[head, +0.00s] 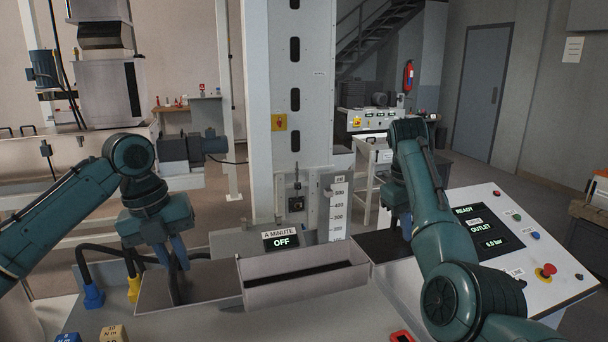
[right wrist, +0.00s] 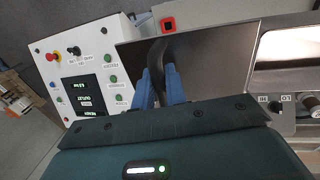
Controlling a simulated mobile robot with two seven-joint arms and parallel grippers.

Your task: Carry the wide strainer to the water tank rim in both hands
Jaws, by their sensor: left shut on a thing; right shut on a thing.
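My left gripper (head: 175,252) points down and is shut on a dark handle (head: 180,280) at the left of a wide grey sheet-metal piece (head: 218,288), which I take to be the wide strainer. My right gripper (head: 405,225) is at the right side, its fingertips mostly hidden by my arm. In the right wrist view its blue fingers (right wrist: 163,85) are shut on a black curved handle (right wrist: 164,48) beside a grey metal panel (right wrist: 210,50). A pale open box (head: 305,288) lies between the grippers. I cannot tell which rim is the water tank's.
A level gauge (head: 338,210) and an "OFF" display (head: 281,241) stand behind the box. A sloped control panel (head: 510,235) with a red button is at the right. Blue (head: 93,295) and yellow (head: 134,288) hose fittings are at the left. A white column (head: 290,110) rises behind.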

